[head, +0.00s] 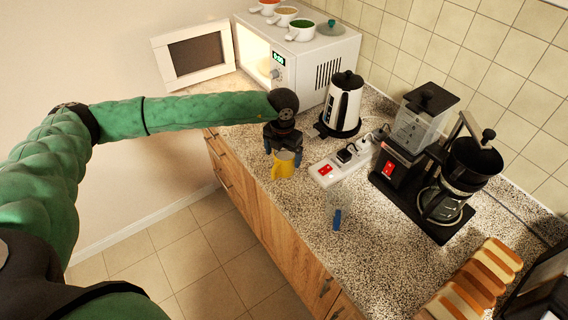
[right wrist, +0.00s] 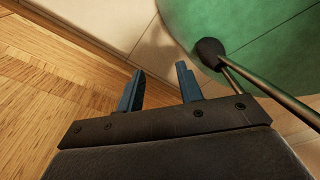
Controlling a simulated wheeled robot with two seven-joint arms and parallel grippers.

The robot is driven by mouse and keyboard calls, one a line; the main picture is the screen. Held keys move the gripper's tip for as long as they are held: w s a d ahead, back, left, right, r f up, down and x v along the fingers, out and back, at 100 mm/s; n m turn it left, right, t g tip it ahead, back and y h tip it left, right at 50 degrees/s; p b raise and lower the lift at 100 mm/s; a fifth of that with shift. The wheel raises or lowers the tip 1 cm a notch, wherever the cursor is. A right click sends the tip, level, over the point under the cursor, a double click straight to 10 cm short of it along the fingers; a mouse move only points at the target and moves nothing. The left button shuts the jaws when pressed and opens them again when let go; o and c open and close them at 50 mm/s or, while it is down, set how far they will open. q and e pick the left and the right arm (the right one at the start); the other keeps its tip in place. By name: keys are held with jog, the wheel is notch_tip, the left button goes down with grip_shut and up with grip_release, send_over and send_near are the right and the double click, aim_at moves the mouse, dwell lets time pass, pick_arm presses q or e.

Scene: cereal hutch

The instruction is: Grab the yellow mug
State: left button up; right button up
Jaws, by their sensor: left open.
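A yellow mug (head: 284,166) stands upright near the front edge of the counter. My left gripper (head: 283,155) comes down over it from above, with its blue fingers apart around the mug's upper part. I cannot tell whether the fingers touch the mug. My right gripper (right wrist: 160,90) shows in the right wrist view with its two blue fingers apart and nothing between them. It is away from the counter top, near a wood surface.
A power strip (head: 340,163) lies right of the mug. A kettle (head: 342,104), an open microwave (head: 315,70) with cups on top, a coffee maker (head: 440,180) and bread slices (head: 475,285) stand on the counter. A blue-handled item (head: 337,218) lies in front of the strip.

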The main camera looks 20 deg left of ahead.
aim_at(283, 164)
pick_arm(q)
jog(key=f, duration=0.3)
jog(key=shift+s+d, duration=0.15)
jog(key=shift+s, duration=0.2)
jog(key=shift+f, duration=0.45)
jog(key=shift+w+f, duration=0.15)
jog(key=shift+f, duration=0.15)
jog(key=shift+r, duration=0.1)
jog(key=c, duration=1.4)
